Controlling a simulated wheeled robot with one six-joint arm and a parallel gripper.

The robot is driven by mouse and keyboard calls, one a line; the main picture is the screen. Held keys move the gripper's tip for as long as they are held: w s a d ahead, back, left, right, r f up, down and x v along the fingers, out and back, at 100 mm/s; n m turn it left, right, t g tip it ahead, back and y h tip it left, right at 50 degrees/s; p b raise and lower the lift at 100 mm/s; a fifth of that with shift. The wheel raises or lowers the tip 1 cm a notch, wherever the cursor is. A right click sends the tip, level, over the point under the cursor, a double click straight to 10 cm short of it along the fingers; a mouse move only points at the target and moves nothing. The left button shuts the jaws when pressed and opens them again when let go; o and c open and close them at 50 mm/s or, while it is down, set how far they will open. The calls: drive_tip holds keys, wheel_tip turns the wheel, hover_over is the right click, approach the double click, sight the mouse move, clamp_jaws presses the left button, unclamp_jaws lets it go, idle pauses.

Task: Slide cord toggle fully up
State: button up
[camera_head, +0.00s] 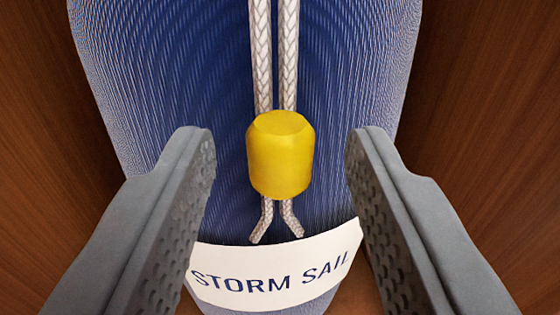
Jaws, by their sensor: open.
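The yellow cord toggle (280,160) sits low on two white braided cords (274,60). Two short cord tails (275,220) come out below it and splay apart a little. The cords run up from the toggle to the top edge of the view. My gripper (280,148) is open, with one grey, dimpled finger on each side of the toggle. There is a clear gap between each finger and the toggle, and neither touches it in the picture. The cords' upper end is out of view.
Behind the cords is a blue ribbed fabric bag (170,90). A white label (275,278) reading "STORM SAIL" lies across it below the cord tails, partly behind the fingers. Brown wood (490,110) shows on both sides. The cords above the toggle are unobstructed.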

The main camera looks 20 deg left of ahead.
clamp_jaws()
wheel_tip(320, 180, up, 6)
idle(0.5)
unclamp_jaws()
drive_tip(key=shift+s, duration=0.1)
drive_tip(key=v, duration=1.7)
